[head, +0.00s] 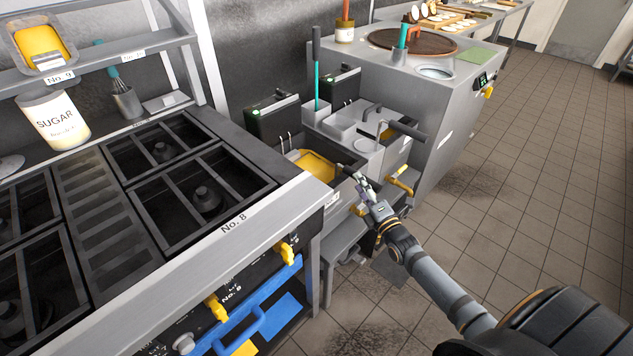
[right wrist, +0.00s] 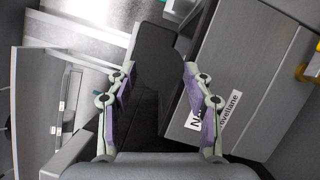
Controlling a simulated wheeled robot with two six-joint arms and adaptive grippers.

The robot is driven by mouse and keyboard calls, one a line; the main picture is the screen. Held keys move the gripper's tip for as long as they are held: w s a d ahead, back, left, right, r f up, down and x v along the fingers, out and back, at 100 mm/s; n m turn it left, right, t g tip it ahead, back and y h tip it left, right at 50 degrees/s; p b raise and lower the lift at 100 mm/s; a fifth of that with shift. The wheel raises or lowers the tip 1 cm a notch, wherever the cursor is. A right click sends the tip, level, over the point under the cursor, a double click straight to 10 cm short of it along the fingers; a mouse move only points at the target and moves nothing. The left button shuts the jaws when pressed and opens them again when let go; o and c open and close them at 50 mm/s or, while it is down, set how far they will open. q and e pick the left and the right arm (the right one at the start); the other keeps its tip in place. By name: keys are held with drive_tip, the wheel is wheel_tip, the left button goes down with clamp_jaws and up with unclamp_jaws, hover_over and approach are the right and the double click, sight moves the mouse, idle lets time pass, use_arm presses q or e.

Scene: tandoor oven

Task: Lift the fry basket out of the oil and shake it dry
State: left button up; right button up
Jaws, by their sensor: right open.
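My right gripper (head: 358,184) is at the front edge of the near fryer, low over its rim. In the right wrist view my right gripper (right wrist: 158,90) is open, with its purple-padded fingers on either side of a long dark handle (right wrist: 155,55). The fingers are apart from it, as far as I can see. In the head view the near vat holds yellow oil (head: 313,166). The basket itself is hard to make out there, partly hidden by the fryer wall and my gripper. My left gripper is not in view.
A stove (head: 190,185) stands left of the fryer. A second vat with a dark handle (head: 407,130) lies behind. Yellow handles (head: 400,184) stick out at the fryer front. A tandoor counter (head: 455,100) stands beyond. The tiled floor (head: 540,190) at right is clear.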

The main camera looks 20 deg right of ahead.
drive_tip(key=w+b, duration=0.1)
drive_tip(key=w, duration=0.2)
drive_tip(key=shift+w+r, duration=0.1)
drive_tip(key=shift+w, duration=0.2)
drive_tip(key=shift+r, duration=0.15)
drive_tip(key=shift+s, duration=0.1)
drive_tip(key=shift+c, duration=0.7)
clamp_jaws()
drive_tip(key=shift+a+r, duration=0.1)
